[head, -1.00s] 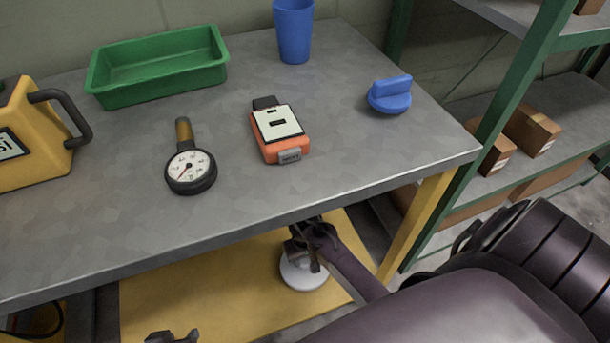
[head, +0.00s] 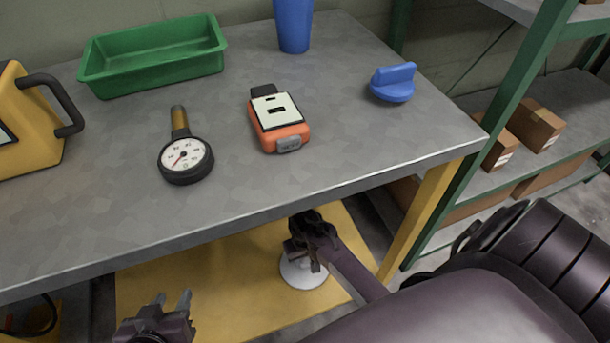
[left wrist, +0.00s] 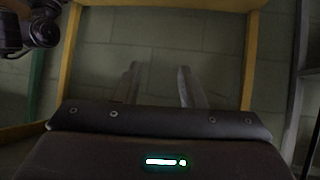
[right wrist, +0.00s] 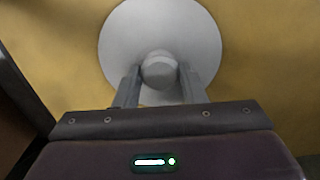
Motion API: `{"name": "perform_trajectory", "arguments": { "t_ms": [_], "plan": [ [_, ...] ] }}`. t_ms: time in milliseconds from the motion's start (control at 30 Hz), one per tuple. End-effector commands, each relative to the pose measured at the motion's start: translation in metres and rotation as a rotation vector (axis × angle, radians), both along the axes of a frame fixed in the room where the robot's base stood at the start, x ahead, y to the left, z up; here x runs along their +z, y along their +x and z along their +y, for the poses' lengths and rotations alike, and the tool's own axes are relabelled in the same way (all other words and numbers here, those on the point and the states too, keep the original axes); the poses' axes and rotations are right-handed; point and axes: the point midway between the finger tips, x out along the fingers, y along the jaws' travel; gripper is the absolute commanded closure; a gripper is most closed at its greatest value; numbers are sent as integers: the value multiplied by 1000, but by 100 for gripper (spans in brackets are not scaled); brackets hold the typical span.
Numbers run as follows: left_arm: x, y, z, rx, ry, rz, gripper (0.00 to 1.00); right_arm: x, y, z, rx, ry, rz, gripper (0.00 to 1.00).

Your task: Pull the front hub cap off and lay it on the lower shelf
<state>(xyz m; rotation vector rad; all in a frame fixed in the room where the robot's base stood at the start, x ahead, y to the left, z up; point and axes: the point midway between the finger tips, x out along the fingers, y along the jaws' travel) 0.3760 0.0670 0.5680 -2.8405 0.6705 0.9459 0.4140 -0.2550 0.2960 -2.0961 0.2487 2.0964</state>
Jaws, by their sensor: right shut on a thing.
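The hub cap (head: 303,273) is a pale grey-white disc with a round central knob. It is at or just above the yellow lower shelf (head: 210,290) under the bench; whether it touches the shelf I cannot tell. My right gripper (head: 312,262) points down over it and is shut on the knob. In the right wrist view the hub cap (right wrist: 193,40) fills the upper middle, with the knob between the fingers (right wrist: 160,85). My left gripper (head: 172,303) is open and empty in front of the bench; its spread fingers (left wrist: 158,85) also show in the left wrist view.
The grey bench top (head: 340,110) overhangs the lower shelf. On it are a green tray (head: 150,75), a dial gauge (head: 186,158), an orange device (head: 278,125), a blue knob (head: 393,85), a blue cup (head: 293,25) and a yellow case (head: 30,140). Green shelving (head: 505,130) stands right.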

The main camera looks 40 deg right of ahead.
Motion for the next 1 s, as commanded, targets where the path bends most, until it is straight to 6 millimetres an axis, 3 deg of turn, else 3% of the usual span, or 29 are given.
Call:
{"name": "perform_trajectory", "arguments": {
  "t_ms": [33, 233, 600, 1000],
  "plan": [
    [0, 0, 0, 0, 0, 0, 64, 0, 0, 0, 0, 0, 0, 62],
    [0, 0, 0, 0, 0, 1, 64, 0, 0, 0, 0, 0, 0, 38],
    [-1, -2, 1, -1, 8, 16, 64, 3, 0, 0, 0, 0, 0, 38],
    [-58, -66, 19, -31, 149, 366, 64, 29, 0, 0, 0, 0, -1, 38]
  ]
}}
